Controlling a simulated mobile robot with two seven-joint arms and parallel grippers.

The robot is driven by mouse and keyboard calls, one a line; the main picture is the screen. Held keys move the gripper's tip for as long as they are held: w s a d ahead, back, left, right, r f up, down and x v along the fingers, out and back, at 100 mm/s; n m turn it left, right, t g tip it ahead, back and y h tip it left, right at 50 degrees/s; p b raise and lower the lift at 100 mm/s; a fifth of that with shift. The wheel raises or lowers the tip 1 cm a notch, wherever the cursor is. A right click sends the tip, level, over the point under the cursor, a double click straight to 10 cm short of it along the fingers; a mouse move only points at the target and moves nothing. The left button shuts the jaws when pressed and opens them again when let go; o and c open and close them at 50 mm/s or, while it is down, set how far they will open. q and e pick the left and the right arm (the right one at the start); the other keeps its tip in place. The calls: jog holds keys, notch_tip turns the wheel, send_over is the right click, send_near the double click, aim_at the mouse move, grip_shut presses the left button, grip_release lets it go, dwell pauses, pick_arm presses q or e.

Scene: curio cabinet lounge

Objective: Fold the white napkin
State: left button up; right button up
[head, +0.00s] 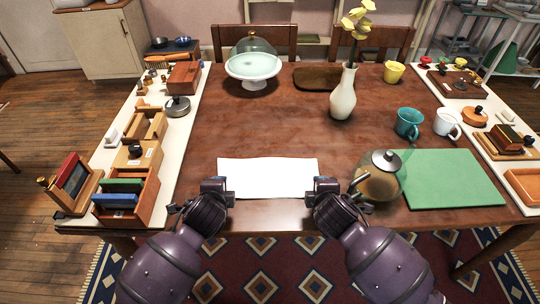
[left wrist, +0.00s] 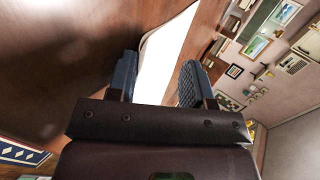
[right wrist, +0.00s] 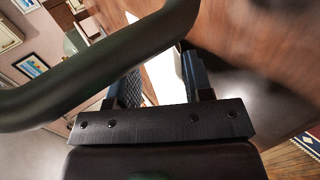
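The white napkin (head: 268,178) lies flat and spread out near the table's front edge. My left gripper (head: 216,185) is at the napkin's left edge, and my right gripper (head: 324,184) is at its right edge. In the left wrist view, the fingers of my left gripper (left wrist: 157,80) are apart, with the napkin (left wrist: 165,50) seen between and beyond them. In the right wrist view, the fingers of my right gripper (right wrist: 162,85) are also apart, with the napkin (right wrist: 165,75) beyond. I cannot tell whether any cloth lies between the fingertips.
A glass teapot (head: 379,184) stands close beside my right gripper. A dark curved bar (right wrist: 110,75) crosses the right wrist view. A green mat (head: 452,180) lies to the right. A wooden organizer (head: 130,196) is at left. The table (head: 250,125) behind the napkin is clear.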

pick_arm(q)
jog(key=shift+s+r, duration=0.35)
jog(key=shift+r, duration=0.45)
jog(key=shift+s+r, duration=0.3)
jog(key=shift+r, duration=0.5)
pick_arm(e)
jog(key=shift+s+r, duration=0.35)
jog(key=shift+r, duration=0.45)
jog(key=shift+s+r, duration=0.3)
jog(key=shift+r, duration=0.5)
pick_arm(q)
jog(key=s+r, duration=0.4)
jog(key=r, duration=0.1)
jog(key=shift+s+r, duration=0.35)
pick_arm(e)
jog(key=s+r, duration=0.4)
jog(key=r, duration=0.1)
jog(key=shift+s+r, duration=0.35)
